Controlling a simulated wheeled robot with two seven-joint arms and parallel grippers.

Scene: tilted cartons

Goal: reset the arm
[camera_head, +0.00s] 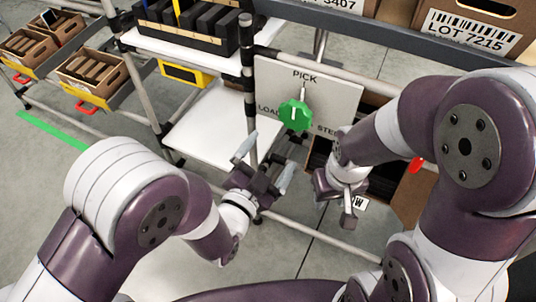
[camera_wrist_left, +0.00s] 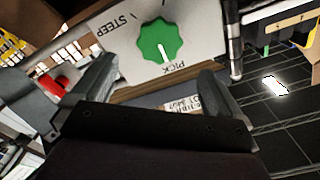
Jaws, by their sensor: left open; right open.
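My left gripper (camera_head: 264,164) is open and empty, below and left of a green knob (camera_head: 295,115) on a white panel (camera_head: 272,76). The knob's white pointer is toward the word PICK. In the left wrist view the two fingers of my left gripper (camera_wrist_left: 155,82) stand apart, with the green knob (camera_wrist_left: 159,43) beyond them and apart from them. My right gripper (camera_head: 343,196) is open at the right of my left one, below the panel. Its fingers are partly hidden by its own wrist.
A white shelf (camera_head: 210,130) lies left of the panel, with a yellow bin (camera_head: 187,74) above it. Cartons in a rack (camera_head: 92,75) stand at the far left. A carton marked LOT 7215 (camera_head: 470,32) is at the top right. Metal rack posts (camera_head: 247,75) stand close to my left gripper.

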